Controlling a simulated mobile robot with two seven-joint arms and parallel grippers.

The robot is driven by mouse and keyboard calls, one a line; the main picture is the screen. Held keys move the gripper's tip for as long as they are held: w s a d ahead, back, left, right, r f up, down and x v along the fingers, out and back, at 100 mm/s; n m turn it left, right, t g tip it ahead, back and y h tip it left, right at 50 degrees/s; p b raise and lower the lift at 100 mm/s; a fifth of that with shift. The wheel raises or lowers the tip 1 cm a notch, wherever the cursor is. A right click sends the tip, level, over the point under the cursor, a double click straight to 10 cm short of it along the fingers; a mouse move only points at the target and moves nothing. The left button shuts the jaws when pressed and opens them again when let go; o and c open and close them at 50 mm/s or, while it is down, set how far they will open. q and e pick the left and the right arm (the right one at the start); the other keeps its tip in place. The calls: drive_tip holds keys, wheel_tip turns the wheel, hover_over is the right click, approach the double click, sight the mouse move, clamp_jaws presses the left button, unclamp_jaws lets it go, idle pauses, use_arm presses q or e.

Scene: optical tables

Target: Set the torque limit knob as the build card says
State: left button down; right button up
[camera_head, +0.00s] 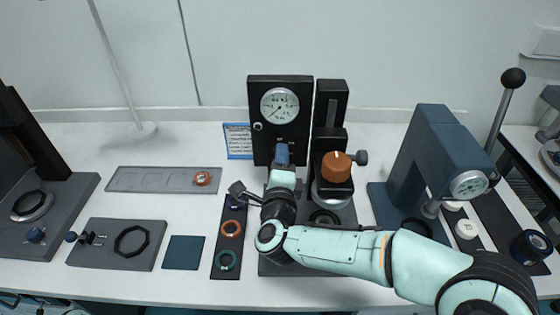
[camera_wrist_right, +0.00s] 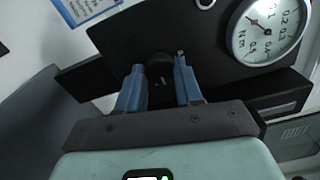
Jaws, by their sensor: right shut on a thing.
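A black upright panel (camera_head: 262,140) carries a round white gauge (camera_head: 280,105), which also shows in the right wrist view (camera_wrist_right: 267,28) with its scale in N·m. My right gripper (camera_head: 282,150) reaches the panel below the gauge. In the right wrist view its two blue fingers (camera_wrist_right: 160,85) are shut on a small dark knob (camera_wrist_right: 159,69) on the panel. The knob is hidden behind the gripper in the head view. The blue-edged build card (camera_head: 238,140) stands left of the panel; its text is too small to read. My left gripper is out of view.
A blue-grey press (camera_head: 432,150) with a gauge stands further right. A grey tray (camera_head: 150,180), a dark strip with rings (camera_head: 226,268) and a teal mat (camera_head: 184,252) lie left.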

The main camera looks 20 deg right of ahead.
drive_tip(key=n, duration=0.5)
drive_tip(key=shift+a+n+p, duration=0.1)
drive_tip(key=shift+n+p, duration=0.2)
drive_tip(key=shift+p, duration=0.1)
idle(0.3)
drive_tip(key=o, duration=1)
drive_tip(key=shift+o, duration=0.2)
drive_tip(key=v, duration=1.3)
drive_tip(key=shift+s+b, duration=0.25)
drive_tip(key=shift+b, duration=0.15)
